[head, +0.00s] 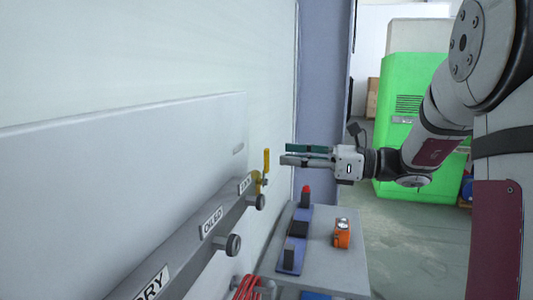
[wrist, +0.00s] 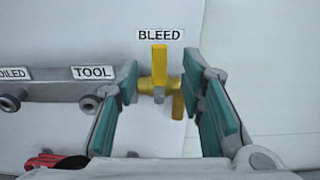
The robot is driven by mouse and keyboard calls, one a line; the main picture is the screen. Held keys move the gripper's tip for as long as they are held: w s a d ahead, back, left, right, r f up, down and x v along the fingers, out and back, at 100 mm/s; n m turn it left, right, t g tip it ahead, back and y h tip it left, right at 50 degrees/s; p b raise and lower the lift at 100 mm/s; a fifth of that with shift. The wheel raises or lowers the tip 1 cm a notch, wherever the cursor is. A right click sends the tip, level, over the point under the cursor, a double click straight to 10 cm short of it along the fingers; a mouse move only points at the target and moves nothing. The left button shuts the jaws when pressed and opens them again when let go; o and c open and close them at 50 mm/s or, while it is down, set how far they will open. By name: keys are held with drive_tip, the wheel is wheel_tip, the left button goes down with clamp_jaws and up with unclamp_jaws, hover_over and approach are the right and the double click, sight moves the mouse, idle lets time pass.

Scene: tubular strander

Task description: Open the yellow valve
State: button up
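The yellow valve (wrist: 160,72) is in the wrist view under a BLEED label, with its handle pointing up and a second yellow part (wrist: 178,104) below and to the right. In the head view the yellow valve (head: 266,161) is at the end of the grey rail on the wall. My gripper (wrist: 165,82) is open and empty, its two green-padded fingers on either side of the valve in the wrist view. In the head view my gripper (head: 287,154) is right of the valve, with a small gap visible between them.
The grey rail (head: 180,248) carries labels and dark knobs. Red cables (head: 247,288) hang near the rail. A green cabinet (head: 405,80) stands behind. The floor right of the table is clear.

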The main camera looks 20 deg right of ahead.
sight(267, 172)
drive_tip(key=x, duration=0.6)
drive_tip(key=shift+w+a+p, duration=0.15)
drive_tip(key=shift+a+p, duration=0.05)
drive_tip(key=shift+p, duration=0.15)
clamp_jaws()
